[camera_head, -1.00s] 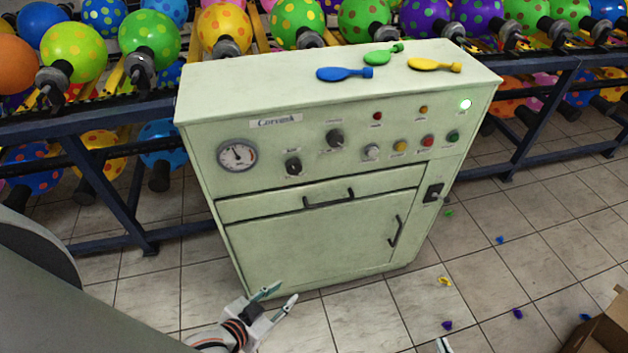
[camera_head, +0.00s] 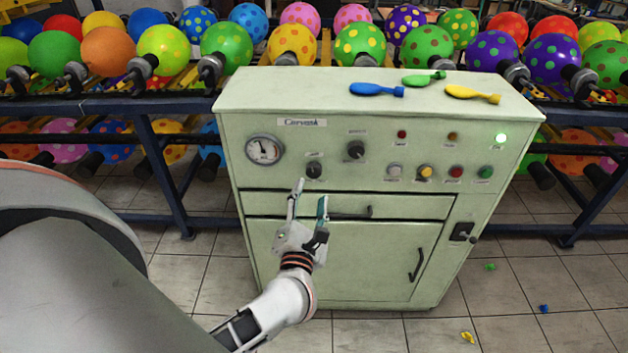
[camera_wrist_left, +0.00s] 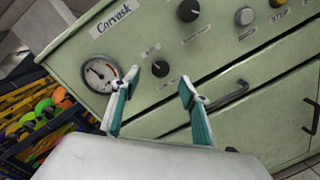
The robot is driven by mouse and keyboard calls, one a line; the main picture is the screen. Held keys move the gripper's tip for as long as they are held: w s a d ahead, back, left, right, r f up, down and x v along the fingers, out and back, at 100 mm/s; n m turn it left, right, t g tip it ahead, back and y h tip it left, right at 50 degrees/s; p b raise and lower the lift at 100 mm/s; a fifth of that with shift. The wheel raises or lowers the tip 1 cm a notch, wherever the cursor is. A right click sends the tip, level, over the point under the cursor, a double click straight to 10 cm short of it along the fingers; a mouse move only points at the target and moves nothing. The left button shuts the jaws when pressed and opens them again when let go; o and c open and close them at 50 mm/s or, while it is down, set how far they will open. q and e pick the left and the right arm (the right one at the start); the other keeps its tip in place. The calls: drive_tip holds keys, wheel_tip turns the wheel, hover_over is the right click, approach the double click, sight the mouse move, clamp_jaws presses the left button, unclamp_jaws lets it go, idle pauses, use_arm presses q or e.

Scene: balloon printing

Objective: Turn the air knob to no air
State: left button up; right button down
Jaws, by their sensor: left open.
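The pale green Corvask machine (camera_head: 340,250) has two black knobs on its front panel. The lower left knob (camera_head: 314,170) is beside the gauge, and the other knob (camera_head: 355,150) is up and to its right. Their labels are too small to read, so I cannot tell which is the air knob. My left gripper (camera_head: 309,192) is open and empty, just below the lower left knob. In the left wrist view, the lower left knob (camera_wrist_left: 160,68) appears between and beyond the spread fingertips (camera_wrist_left: 158,83), apart from them. My right gripper is not in view.
A round gauge (camera_head: 264,150) is left of the knobs. A drawer handle (camera_head: 350,213) sticks out close to my left gripper. Blue, green and yellow uninflated balloons (camera_head: 377,89) lie on the machine's top.

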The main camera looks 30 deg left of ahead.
sight(314, 173)
use_arm(q)
drive_tip(key=shift+n+g, duration=0.3)
drive_tip(key=shift+n, duration=0.2)
drive_tip(key=x, duration=0.8)
drive_tip(key=shift+a+f, duration=0.2)
drive_tip(key=shift+f, duration=0.1)
drive_tip(key=c, duration=1.1)
